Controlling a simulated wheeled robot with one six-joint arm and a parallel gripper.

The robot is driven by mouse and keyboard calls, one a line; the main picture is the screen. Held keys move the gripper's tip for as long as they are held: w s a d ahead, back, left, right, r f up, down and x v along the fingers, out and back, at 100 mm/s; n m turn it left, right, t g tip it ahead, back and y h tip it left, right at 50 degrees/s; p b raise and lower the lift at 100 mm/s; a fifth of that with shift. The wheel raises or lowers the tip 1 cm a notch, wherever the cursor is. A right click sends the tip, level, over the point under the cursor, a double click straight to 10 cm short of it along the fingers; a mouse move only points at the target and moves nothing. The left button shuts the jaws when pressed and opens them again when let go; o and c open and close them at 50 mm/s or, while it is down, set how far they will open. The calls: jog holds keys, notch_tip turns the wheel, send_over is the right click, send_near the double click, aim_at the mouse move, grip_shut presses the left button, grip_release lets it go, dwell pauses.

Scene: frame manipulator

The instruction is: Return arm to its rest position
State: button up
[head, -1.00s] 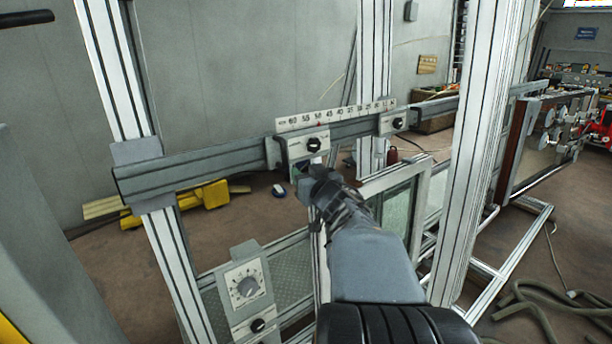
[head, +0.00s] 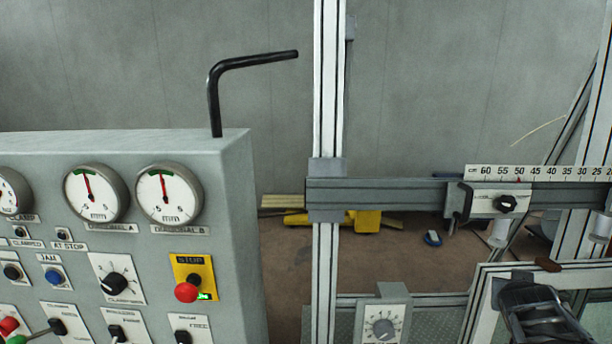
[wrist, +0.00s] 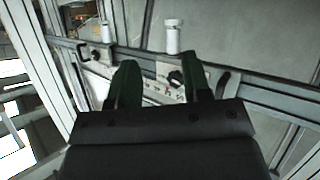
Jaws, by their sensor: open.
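My arm shows at the lower right of the head view, in front of the framed panel below the ruler rail; its dark end is partly cut off by the picture edge. In the wrist view my gripper (wrist: 163,75) has its two dark fingers spread apart with nothing between them. Beyond the fingers are a pale block with a black knob (wrist: 175,78) and a white cylinder (wrist: 172,37). The fingers appear apart from the rail, though the exact distance cannot be told.
A control panel (head: 228,230) with gauges and a red stop button (head: 186,292) stands at left. A bent black rod (head: 214,95) rises from it. An upright post (head: 327,100) and ruler rail (head: 390,193) cross the middle. A dial box (head: 382,325) sits below.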

jog(key=s+a+f+n+g+y, duration=0.1)
jog(key=s+a+f+n+y, duration=0.1)
jog(key=a, duration=0.7)
jog(key=s+a+f+n+g+y, duration=0.1)
jog(key=s+a+f+g+y, duration=0.1)
jog(key=a, duration=0.7)
jog(key=s+a+f+n+g+y, duration=0.1)
jog(key=s+a+f+n+y, duration=0.1)
jog(key=a, duration=0.7)
jog(key=shift+s+a+f+n+g+y, duration=0.25)
jog(key=shift+s+y, duration=0.45)
jog(key=shift+y, duration=0.4)
